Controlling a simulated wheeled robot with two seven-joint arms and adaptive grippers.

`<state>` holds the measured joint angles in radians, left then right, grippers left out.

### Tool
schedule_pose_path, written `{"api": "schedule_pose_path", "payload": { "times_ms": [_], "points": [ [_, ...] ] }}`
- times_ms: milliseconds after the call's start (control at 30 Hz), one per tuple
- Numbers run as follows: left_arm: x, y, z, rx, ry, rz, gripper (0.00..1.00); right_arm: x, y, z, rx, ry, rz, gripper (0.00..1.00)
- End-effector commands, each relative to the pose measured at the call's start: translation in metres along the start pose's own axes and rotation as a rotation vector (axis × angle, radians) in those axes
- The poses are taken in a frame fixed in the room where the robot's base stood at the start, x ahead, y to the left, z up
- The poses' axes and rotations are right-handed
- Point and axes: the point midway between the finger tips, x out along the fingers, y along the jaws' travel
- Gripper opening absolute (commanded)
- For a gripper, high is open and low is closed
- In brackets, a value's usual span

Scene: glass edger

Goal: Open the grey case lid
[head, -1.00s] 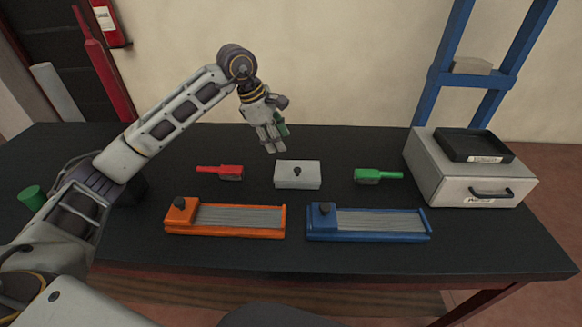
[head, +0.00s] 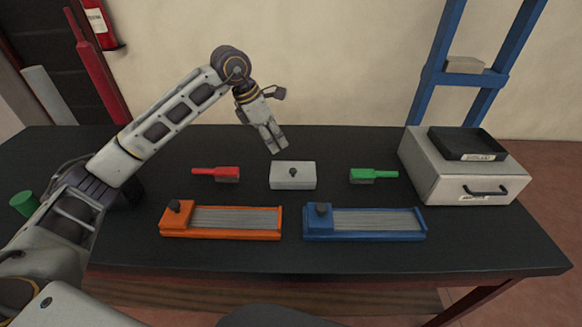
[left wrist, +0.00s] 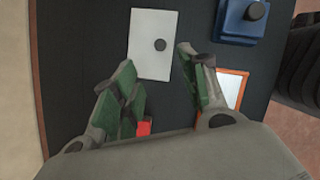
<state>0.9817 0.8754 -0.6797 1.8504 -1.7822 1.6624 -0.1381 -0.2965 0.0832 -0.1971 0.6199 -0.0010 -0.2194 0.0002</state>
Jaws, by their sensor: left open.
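The grey case (head: 292,182) sits closed on the black table, with a small dark knob on top of its lid (head: 293,172). In the left wrist view, the case lid (left wrist: 149,40) lies ahead of the fingers with the knob (left wrist: 160,45) right of its middle. My right gripper is not in view.
A red-handled brush (head: 216,174) lies left of the case and a green one (head: 374,175) right. An orange tray (head: 165,222) and a blue tray (head: 318,229) lie in front. A grey drawer box (head: 462,180) carrying a black tray (head: 466,142) stands at right.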

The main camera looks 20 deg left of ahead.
Motion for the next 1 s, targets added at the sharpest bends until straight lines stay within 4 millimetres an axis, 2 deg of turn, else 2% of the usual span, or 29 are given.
{"api": "schedule_pose_path", "payload": {
  "times_ms": [167, 367, 767, 1000],
  "points": [
    [0.004, 0.0, 0.0, 0.0, 0.001, -0.001, 0.43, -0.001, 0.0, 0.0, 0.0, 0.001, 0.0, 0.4],
    [0.019, 0.0, 0.0, 0.0, 0.001, -0.003, 0.43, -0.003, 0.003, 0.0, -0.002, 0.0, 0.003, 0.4],
    [0.069, 0.0, 0.0, 0.001, 0.001, -0.002, 0.43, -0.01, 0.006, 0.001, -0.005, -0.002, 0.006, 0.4],
    [0.101, -0.001, 0.0, 0.0, 0.001, -0.002, 0.43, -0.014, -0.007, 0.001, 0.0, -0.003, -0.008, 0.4]
  ]
}}
